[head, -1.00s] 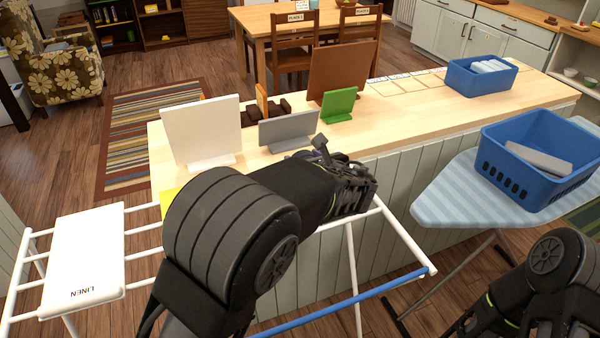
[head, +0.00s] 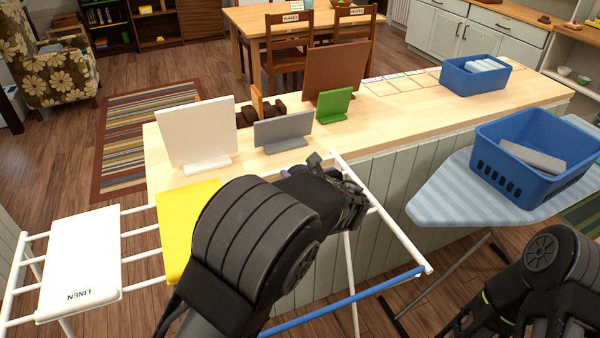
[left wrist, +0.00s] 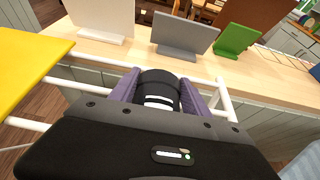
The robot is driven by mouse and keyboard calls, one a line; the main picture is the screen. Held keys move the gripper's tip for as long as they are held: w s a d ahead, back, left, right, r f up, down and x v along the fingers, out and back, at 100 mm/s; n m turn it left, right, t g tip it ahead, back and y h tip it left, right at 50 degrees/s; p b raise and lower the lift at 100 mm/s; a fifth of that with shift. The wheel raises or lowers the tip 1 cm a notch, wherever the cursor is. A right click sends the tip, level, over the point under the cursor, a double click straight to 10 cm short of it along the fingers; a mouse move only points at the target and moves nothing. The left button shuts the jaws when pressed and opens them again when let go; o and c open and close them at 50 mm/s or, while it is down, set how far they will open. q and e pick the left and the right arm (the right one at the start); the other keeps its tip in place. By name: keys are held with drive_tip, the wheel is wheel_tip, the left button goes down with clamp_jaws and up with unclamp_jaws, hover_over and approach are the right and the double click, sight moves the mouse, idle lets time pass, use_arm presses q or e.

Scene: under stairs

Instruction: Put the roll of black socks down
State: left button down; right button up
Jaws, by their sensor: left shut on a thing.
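The roll of black socks (left wrist: 159,88), black with white stripes, is between the purple fingers of my left gripper (left wrist: 162,95) in the left wrist view. The gripper is shut on it. In the head view my left gripper (head: 348,200) is above the right part of the white drying rack, close to the near edge of the wooden counter. The socks cannot be made out there, hidden by my own arm. My right arm shows at the lower right of the head view, but its fingers do not.
The counter (head: 400,118) bears white, grey (head: 284,130), green (head: 334,105) and brown stands, and a blue basket (head: 476,76). Another blue basket (head: 530,165) stands on the ironing board (head: 440,195).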

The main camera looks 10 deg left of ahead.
use_arm(q)
drive_tip(key=c, duration=0.5)
unclamp_jaws()
drive_tip(key=shift+f, duration=0.1)
drive_tip(key=shift+r, duration=0.25)
drive_tip(key=shift+s+d, duration=0.2)
drive_tip(key=b+v, duration=0.1)
drive_tip(key=v, duration=1)
drive_tip(key=shift+s, duration=0.15)
drive_tip(key=shift+d, duration=0.1)
